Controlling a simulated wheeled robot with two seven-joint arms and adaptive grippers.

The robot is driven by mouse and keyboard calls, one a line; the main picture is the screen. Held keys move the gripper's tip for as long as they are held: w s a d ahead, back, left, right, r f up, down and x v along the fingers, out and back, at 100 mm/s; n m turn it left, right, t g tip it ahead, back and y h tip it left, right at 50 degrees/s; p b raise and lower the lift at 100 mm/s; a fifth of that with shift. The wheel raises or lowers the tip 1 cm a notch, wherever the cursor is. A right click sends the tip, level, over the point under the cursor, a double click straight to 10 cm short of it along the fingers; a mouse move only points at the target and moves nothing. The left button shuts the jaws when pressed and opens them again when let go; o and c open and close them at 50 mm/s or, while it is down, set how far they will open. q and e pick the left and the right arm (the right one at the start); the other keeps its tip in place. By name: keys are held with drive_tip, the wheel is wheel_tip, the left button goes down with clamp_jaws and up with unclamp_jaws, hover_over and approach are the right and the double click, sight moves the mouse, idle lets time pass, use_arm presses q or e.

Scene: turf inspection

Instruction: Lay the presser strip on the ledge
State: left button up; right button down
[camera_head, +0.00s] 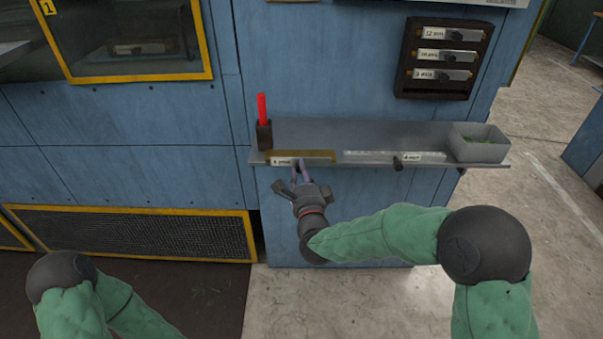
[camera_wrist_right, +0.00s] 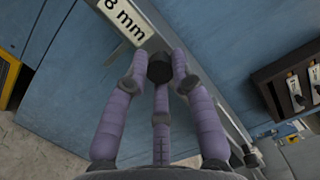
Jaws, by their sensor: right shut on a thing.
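The grey ledge (camera_head: 385,131) runs along the front of the blue wall. My left gripper is out of view.
A second labelled strip (camera_head: 372,156) with a dark knob lies along the ledge's front edge to the right. A red marker (camera_head: 262,107) stands in a dark holder at the left end. A grey bin (camera_head: 480,150) sits at the right end. A rack (camera_head: 445,58) holds labelled strips above.

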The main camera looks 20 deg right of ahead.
idle(0.3)
drive_tip(key=c, duration=1)
unclamp_jaws()
drive_tip(key=shift+o, duration=0.2)
drive_tip(key=shift+f, duration=0.1)
drive_tip(key=s+a, duration=0.1)
drive_tip(key=s, duration=1.1)
drive_tip(key=shift+a+f, duration=0.2)
drive_tip(key=shift+f, duration=0.1)
